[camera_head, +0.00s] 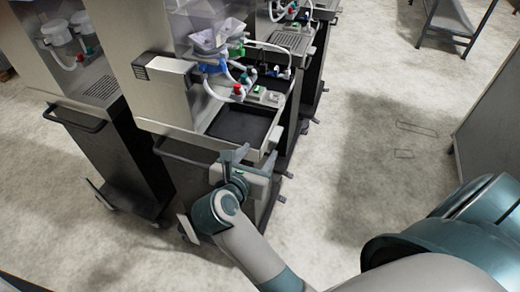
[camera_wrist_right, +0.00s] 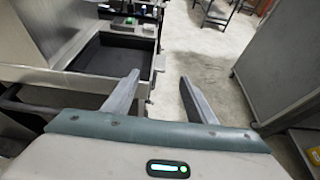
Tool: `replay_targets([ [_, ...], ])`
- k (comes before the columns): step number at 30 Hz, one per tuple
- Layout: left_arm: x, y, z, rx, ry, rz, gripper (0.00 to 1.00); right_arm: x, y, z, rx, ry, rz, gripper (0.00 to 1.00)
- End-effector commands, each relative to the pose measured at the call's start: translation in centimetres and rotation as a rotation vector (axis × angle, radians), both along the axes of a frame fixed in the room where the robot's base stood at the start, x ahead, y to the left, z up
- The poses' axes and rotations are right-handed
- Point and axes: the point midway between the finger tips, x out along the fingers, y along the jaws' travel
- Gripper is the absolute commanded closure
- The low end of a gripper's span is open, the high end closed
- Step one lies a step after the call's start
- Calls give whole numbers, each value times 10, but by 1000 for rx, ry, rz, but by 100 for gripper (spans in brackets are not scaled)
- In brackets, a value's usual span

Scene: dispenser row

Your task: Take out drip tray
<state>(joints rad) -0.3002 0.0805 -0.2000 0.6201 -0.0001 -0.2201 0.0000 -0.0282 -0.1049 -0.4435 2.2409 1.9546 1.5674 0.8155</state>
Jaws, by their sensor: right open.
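The drip tray (camera_head: 240,124) is a dark, shallow rectangular tray low in the front of the middle dispenser. It also shows at the upper left of the right wrist view (camera_wrist_right: 106,56). My right gripper (camera_head: 252,157) is open and empty, just in front of the tray's front edge and near its right corner. My left gripper is not in view.
Above the tray are tubes and coloured valves, including a red one (camera_head: 239,89). More dispensers stand on both sides, with one at the left (camera_head: 100,90). A bench (camera_head: 447,22) stands at the far right. The floor (camera_head: 345,160) right of the row is open.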

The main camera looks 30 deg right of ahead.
Motion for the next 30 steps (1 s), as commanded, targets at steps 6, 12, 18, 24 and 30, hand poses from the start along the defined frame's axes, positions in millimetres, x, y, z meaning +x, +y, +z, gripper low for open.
replay_targets([
  [6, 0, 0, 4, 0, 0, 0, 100, 5, -6, -2, -4, 0, 1, 48],
  [12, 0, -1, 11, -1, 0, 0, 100, 18, -23, -9, -5, 2, -1, 48],
  [18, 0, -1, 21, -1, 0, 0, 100, 37, -45, -20, -7, 2, -1, 48],
  [24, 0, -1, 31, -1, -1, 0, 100, 57, -68, -33, -7, 1, 0, 48],
  [30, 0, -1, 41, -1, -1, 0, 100, 77, -91, -46, -7, 2, 1, 48],
])
